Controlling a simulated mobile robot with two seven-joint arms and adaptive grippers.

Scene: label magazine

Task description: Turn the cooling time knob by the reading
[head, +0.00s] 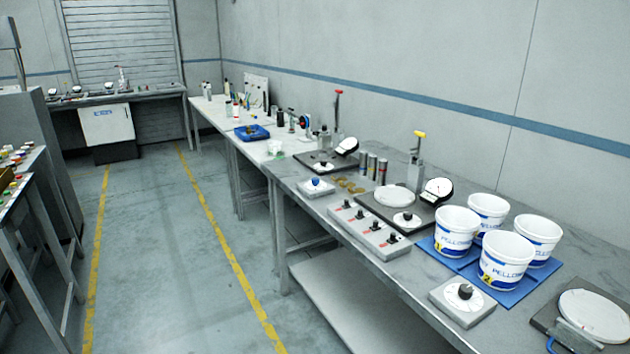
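Several knobs show on the grey workbench, and I cannot tell which one is the cooling time knob. A white box with a dark knob and dial (465,293) sits at the bench's front edge. A grey panel with several black knobs (370,229) lies to its left, farther back. A small box with a blue knob (317,186) stands farther left. Another black knob (407,217) is on a dark base with a round white plate. Round gauges (437,191) and (347,146) stand behind; their readings are too small to tell. Neither of my grippers is in view.
Several white buckets stand on a blue mat (515,297) at the right. A round white plate (594,315) sits on a dark base at the right edge. Tables with tools, including a blue tray (252,133), continue along the wall. The floor aisle (165,260) is clear.

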